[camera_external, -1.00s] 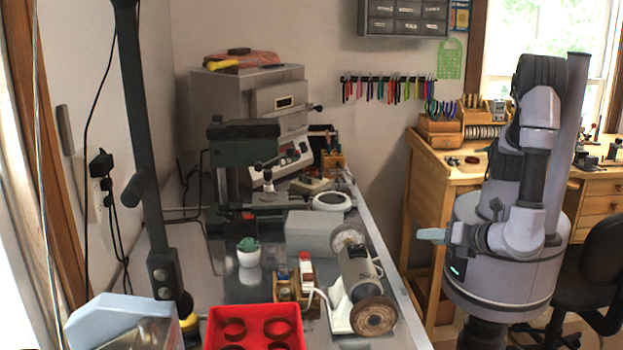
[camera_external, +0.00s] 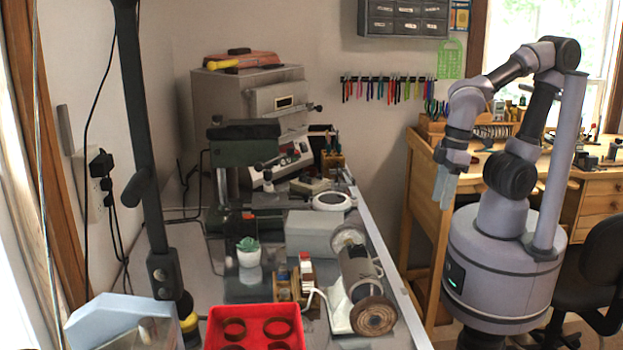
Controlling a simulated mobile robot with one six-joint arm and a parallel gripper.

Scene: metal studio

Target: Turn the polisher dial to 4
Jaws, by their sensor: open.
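The polisher (camera_external: 361,275) stands on the metal bench, a grey motor with a round buffing wheel at each end. Its near wheel (camera_external: 373,315) is brown and its far wheel (camera_external: 348,236) is paler. I cannot make out its dial or the dial's setting at this size. My gripper (camera_external: 443,190) hangs in the air to the right of the bench, above the floor gap, with its fingers pointing down. It is open and empty, and well apart from the polisher.
A red tray (camera_external: 254,312) with round holes sits at the bench's near end. A small wooden rack (camera_external: 287,287), a potted plant (camera_external: 248,253) and a grey box (camera_external: 312,234) stand left of the polisher. A wooden workbench (camera_external: 425,200) is behind my arm.

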